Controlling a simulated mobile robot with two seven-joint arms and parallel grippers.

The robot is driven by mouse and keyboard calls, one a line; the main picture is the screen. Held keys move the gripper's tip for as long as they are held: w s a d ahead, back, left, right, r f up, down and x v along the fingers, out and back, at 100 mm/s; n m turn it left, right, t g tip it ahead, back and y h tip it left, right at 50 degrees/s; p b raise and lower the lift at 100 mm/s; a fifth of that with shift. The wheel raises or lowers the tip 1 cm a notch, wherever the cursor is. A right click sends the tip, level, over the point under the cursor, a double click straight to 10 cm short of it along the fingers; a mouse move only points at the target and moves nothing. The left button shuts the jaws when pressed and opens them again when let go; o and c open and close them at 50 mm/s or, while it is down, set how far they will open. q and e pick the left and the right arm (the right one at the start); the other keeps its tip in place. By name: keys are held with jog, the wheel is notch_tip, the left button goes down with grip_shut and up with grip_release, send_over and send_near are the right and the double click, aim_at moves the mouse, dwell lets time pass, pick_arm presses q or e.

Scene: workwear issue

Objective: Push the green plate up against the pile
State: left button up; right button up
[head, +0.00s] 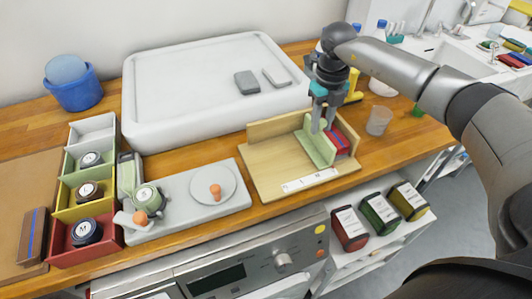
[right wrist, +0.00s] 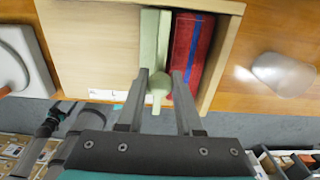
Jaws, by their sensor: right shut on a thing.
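The green plate (head: 317,146) stands upright in a light wooden tray (head: 265,165); it also shows in the right wrist view (right wrist: 152,55). The pile, red folded cloth with a blue stripe (right wrist: 190,50), lies just right of the plate, against the tray's right wall; in the head view it is partly hidden (head: 341,142). My right gripper (head: 324,115) is shut on the plate's round green knob (right wrist: 158,82). My left gripper is not in view.
A white basin (head: 190,80) stands behind the tray. A grey scale (head: 230,205) and coloured bins (head: 83,229) are to the left. A clear cup (head: 379,120) stands right of the tray. The tray floor left of the plate is clear.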

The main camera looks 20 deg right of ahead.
jog(key=o, duration=0.8)
jog(key=shift+c, duration=0.2)
jog(key=shift+r, duration=0.1)
notch_tip(320, 180, up, 8)
jog(key=p, duration=0.7)
